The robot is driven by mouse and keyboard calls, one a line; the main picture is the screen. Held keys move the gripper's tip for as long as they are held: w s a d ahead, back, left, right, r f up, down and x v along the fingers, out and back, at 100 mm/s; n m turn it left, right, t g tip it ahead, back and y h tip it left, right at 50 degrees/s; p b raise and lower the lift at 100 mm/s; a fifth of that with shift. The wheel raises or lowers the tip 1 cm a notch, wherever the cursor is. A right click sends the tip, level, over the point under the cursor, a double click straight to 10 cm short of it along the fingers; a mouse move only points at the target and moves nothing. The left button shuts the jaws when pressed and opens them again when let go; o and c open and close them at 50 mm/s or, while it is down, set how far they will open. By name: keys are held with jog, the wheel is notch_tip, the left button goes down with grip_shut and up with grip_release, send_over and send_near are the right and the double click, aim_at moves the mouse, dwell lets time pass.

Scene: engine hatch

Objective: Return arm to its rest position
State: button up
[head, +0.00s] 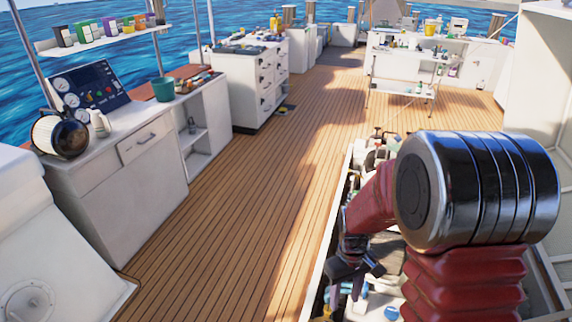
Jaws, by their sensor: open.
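My arm fills the lower right of the head view, with a red body and a large dark metal joint in front. My gripper (350,278) is at the lower end of the arm, pointing down over the open engine hatch (334,228). Its dark fingers are apart and I see nothing between them. Whether the fingertips touch anything below cannot be told. The arm hides much of the hatch's right side and its contents.
Engine parts (378,150) show inside the hatch. Wooden deck (235,220) lies clear to its left. A white counter (120,180) with a gauge panel (88,97) stands at left. A drawer cabinet (250,80) and a cluttered workbench (425,45) stand farther back.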

jog(key=s+r+m+t, duration=0.1)
jog(key=s+r, duration=0.3)
jog(key=r, duration=0.5)
jog(key=s+r+m+t, duration=0.2)
jog(key=s+r, duration=0.3)
jog(key=r, duration=0.4)
jog(key=s+r+m+t, duration=0.1)
jog(key=s+r+t, duration=0.3)
jog(key=r, duration=0.5)
jog(key=shift+s+m, duration=0.3)
jog(key=shift+s, duration=0.1)
jog(key=shift+o, duration=0.5)
jog(key=shift+a, duration=0.1)
dwell(0.4)
